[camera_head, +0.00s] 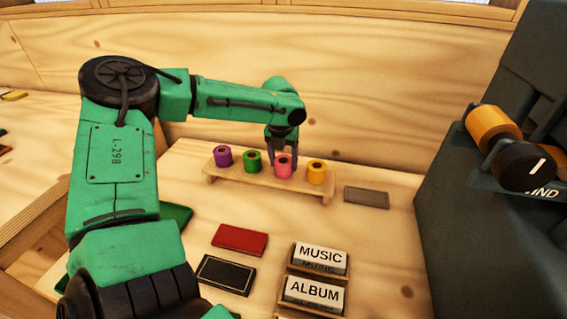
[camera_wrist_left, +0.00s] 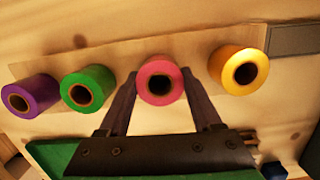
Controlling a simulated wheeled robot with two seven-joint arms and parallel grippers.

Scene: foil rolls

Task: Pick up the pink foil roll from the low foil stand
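The low foil stand (camera_head: 236,180) is a pale wooden rack at the back of the table. On it stand a purple roll (camera_head: 223,157), a green roll (camera_head: 252,161), the pink foil roll (camera_head: 284,167) and a yellow roll (camera_head: 316,173). My left gripper (camera_head: 282,158) is down at the pink roll, pointing downward. In the left wrist view, the pink roll (camera_wrist_left: 160,80) lies between the two dark fingers, one on each side. The fingers look open, with slim gaps beside the roll. The pink roll still sits on the stand. My right gripper is out of view.
A dark machine (camera_head: 480,235) with an orange roll (camera_head: 493,127) stands at right. A grey block (camera_head: 366,197), a red block (camera_head: 239,240), a black card block (camera_head: 226,274) and holders reading MUSIC (camera_head: 320,257) and ALBUM (camera_head: 314,292) lie in front. A wooden wall is behind.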

